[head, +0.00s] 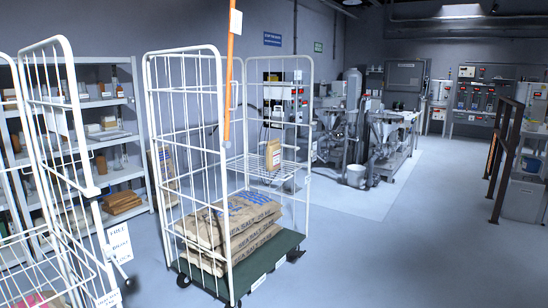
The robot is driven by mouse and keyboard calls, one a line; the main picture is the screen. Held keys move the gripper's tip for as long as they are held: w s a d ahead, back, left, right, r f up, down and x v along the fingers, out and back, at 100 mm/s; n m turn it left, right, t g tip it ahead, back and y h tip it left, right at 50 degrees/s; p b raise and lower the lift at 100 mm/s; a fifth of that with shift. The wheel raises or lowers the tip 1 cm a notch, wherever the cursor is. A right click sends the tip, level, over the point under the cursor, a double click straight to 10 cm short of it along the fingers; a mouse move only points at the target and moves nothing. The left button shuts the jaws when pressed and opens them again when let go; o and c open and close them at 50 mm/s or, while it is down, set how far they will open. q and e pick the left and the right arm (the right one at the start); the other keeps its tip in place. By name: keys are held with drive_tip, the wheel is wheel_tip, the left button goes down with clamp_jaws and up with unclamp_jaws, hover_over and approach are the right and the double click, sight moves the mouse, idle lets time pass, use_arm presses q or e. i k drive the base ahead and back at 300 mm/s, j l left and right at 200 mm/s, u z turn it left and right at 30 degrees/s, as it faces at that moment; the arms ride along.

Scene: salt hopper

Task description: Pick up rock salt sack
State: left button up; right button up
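Several brown paper sacks (232,222) with blue print lie stacked flat in the bottom of a white wire roll cage (150,110) near the middle of the head view. A smaller upright brown packet (273,154) stands on a wire shelf higher up. Neither of my grippers is in view.
A second white roll cage (70,140) stands at the left, with hanging signs (119,242). Shelving (123,175) with boxes is behind it. An orange pole (228,90) rises at the middle cage. Machinery (375,130) and a brown railing (505,150) stand farther back. Floor at right is clear.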

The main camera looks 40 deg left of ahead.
sight(273, 153)
drive_tip(key=i+j+u, duration=0.3)
drive_tip(key=i, duration=0.65)
drive_tip(key=i+u, duration=0.35)
drive_tip(key=i, duration=2.05)
drive_tip(key=i+u, duration=0.25)
drive_tip(key=i, duration=0.2)
drive_tip(key=i+l+u, duration=0.25)
drive_tip(key=i, duration=0.2)
drive_tip(key=i+l+u, duration=0.25)
drive_tip(key=i, duration=0.15)
